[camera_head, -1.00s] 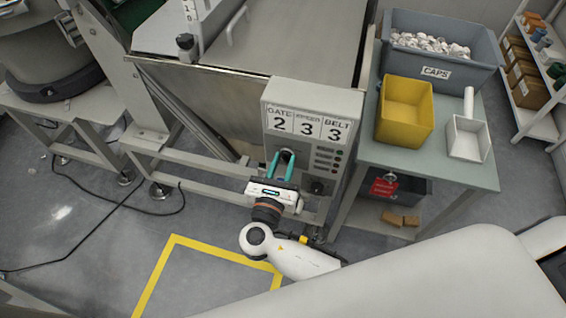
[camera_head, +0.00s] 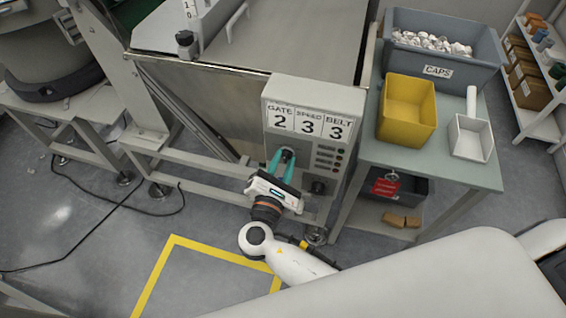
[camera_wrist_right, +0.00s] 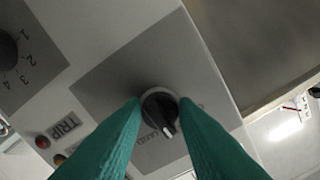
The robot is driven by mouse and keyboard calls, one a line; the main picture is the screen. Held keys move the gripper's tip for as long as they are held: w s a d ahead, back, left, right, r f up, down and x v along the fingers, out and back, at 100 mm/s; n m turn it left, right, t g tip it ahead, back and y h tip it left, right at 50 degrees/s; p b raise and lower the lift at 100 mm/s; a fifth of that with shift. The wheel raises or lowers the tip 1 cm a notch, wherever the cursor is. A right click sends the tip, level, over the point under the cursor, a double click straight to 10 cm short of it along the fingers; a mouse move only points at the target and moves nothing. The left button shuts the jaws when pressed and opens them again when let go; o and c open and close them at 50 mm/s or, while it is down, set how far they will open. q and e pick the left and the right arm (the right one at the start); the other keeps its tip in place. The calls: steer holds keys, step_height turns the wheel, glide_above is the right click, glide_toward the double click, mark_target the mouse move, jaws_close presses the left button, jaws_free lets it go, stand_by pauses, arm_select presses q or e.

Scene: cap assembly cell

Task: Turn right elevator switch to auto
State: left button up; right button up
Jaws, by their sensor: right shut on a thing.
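The control box (camera_head: 314,125) carries a display reading gate 2, speed 3, belt 3. My right gripper (camera_head: 284,158) reaches up to the front of the box, below the gate number. In the right wrist view, its two green fingers (camera_wrist_right: 160,112) are shut on a dark round selector switch (camera_wrist_right: 160,108) with a light pointer line. The pointer points down and slightly right in that picture. The lettering beside the switch is partly hidden and too blurred to read surely. My left gripper is not in view.
Another dark knob (camera_wrist_right: 8,52) with a number scale sits on the same panel, near a TRIP label (camera_wrist_right: 62,124) and a red light (camera_wrist_right: 42,142). Right of the box, a table (camera_head: 440,170) holds a yellow bin (camera_head: 407,108), a caps bin (camera_head: 440,72) and a white scoop (camera_head: 470,138).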

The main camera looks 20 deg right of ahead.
stand_by(0.4)
steer(key=o, duration=1)
steer(key=b+v, duration=0.1)
steer(key=v, duration=1.1)
